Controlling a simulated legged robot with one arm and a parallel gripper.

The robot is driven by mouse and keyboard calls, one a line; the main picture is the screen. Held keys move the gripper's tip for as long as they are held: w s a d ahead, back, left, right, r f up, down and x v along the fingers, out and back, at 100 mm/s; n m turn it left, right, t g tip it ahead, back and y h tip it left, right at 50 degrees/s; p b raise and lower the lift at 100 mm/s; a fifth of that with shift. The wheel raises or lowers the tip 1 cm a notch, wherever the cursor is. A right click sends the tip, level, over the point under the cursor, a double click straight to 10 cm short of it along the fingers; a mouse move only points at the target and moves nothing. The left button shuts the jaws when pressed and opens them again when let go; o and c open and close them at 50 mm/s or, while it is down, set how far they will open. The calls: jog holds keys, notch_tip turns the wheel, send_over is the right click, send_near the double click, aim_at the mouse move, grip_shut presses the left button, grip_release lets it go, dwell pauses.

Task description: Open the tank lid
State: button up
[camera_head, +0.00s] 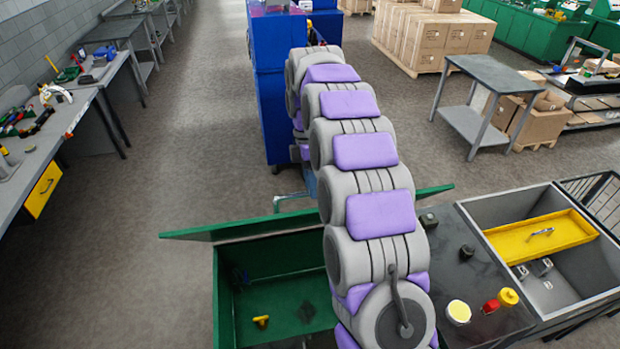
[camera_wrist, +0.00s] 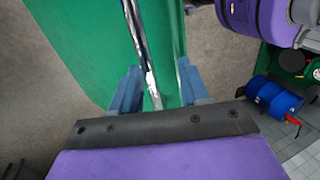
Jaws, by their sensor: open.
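The green tank (camera_head: 235,310) stands at the front centre in the head view, its inside partly visible. Its green lid (camera_head: 215,231) is raised along the far side, seen nearly edge-on. In the wrist view the lid (camera_wrist: 90,45) is a large green panel, with a shiny metal handle bar (camera_wrist: 138,45) running along it. My gripper (camera_wrist: 157,88) is open, its two blue fingers on either side of the bar's near end. I cannot tell whether they touch it. My arm hides most of the gripper in the head view.
A small yellow part (camera_head: 261,320) lies inside the tank. To its right are a dark worktop with knobs and buttons and a grey sink-like basin (camera_head: 590,300) with a yellow tray (camera_head: 540,243). A blue cabinet (camera_head: 275,120) stands beyond my arm. The floor at left is clear.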

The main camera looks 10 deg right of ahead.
jog(key=s+r+b, duration=0.1)
jog(key=s+b, duration=0.1)
jog(key=s, duration=1.2)
jog(key=shift+r, duration=0.15)
